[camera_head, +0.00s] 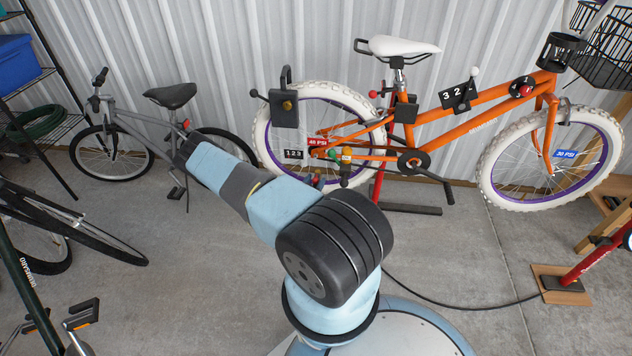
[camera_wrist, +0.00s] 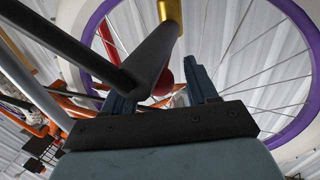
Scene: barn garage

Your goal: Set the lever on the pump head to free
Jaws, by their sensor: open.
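In the wrist view a black fitting (camera_wrist: 154,58) with a gold end, seemingly the pump head, crosses in front of my gripper (camera_wrist: 163,92). A black rod or hose (camera_wrist: 60,45) joins it from the left. A red ball (camera_wrist: 164,80), possibly the lever's knob, shows between my two blue fingers, which are open. I cannot tell whether they touch it. In the head view a small black and gold fitting (camera_head: 346,168) sits low at the rear wheel (camera_head: 262,135); my gripper is hard to make out there, largely behind my arm. The lever's setting cannot be read.
The orange bike (camera_head: 470,118) stands on a red and black stand (camera_head: 405,208). A red floor pump (camera_head: 595,255) is at the right, with a black hose (camera_head: 450,305) along the floor. A grey bike (camera_head: 125,130) and a shelf (camera_head: 50,75) are at the left.

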